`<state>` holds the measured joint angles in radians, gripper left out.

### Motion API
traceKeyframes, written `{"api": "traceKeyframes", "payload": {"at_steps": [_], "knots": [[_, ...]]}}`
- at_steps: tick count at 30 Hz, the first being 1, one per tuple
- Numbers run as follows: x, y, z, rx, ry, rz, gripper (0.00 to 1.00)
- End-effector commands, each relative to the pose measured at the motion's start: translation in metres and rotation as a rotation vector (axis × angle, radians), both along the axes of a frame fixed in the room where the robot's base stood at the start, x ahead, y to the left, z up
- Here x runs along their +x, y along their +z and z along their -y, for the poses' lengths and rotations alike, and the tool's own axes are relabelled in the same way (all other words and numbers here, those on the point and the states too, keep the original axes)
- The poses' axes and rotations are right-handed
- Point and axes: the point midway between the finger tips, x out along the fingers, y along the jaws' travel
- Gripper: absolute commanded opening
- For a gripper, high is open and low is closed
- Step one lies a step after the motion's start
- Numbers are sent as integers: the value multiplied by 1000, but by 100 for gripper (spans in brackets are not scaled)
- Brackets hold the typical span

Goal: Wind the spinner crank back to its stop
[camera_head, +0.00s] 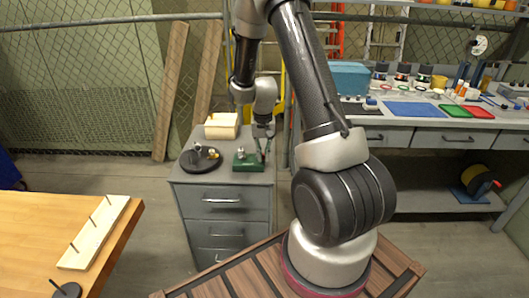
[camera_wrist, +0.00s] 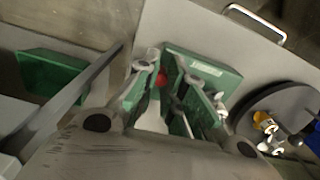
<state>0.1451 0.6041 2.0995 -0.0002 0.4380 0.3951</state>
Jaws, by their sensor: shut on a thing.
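The spinner is a small green device (camera_head: 246,161) on top of the grey drawer cabinet, and it also shows in the wrist view (camera_wrist: 208,68). My gripper (camera_head: 264,143) is over the right side of the spinner. In the wrist view my gripper's fingers (camera_wrist: 165,80) reach down to the green body and are shut on the spinner crank. A red part (camera_wrist: 163,79), which seems to be the crank's knob, shows between the fingertips. The fingers hide most of the crank, so its angle cannot be told.
A black round disc (camera_head: 193,166) with small metal and yellow parts lies left of the spinner. A light wooden block (camera_head: 220,127) stands behind. A wooden table with a pegged board (camera_head: 94,233) is at left. A cluttered workbench (camera_head: 440,122) is at right.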

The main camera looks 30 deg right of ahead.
Motion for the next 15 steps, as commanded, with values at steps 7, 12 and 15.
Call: {"api": "traceKeyframes", "payload": {"at_steps": [7,12,15], "knots": [[0,0,-7,0,-230,1,0],[0,0,-12,0,-390,1,0],[1,0,-15,0,-480,1,0]]}}
